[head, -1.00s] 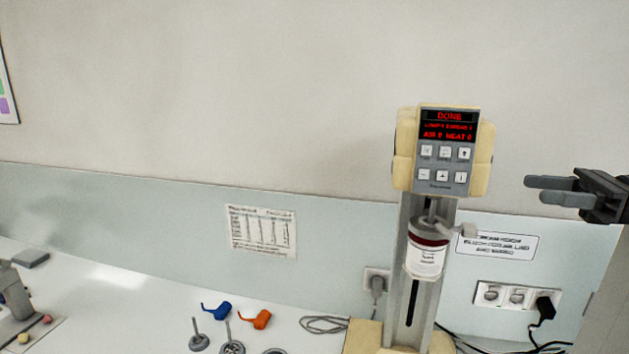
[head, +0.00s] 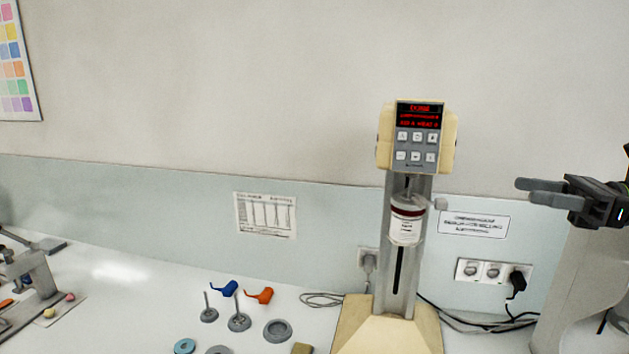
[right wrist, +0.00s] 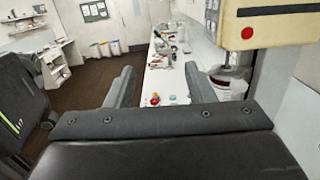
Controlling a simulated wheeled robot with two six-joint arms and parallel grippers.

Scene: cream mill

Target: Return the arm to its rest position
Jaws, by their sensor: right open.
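My right gripper (head: 542,191) is at the right edge of the head view, its two grey fingers pointing left. It is open and empty, in the air to the right of the cream mill (head: 417,140). In the right wrist view its fingers (right wrist: 162,90) stand wide apart with nothing between them. The mill stands upright on the bench with a red lit display. A white jar (head: 406,224) with a dark red band sits on its column below the head; the jar also shows in the right wrist view (right wrist: 226,84). My left gripper is not in view.
A white bench (head: 130,285) holds a blue piece (head: 225,289), an orange piece (head: 260,296) and grey disc tools (head: 278,330). Wall sockets (head: 492,271) with a black plug and cables lie right of the mill. Coloured bins (right wrist: 105,49) stand far off in the right wrist view.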

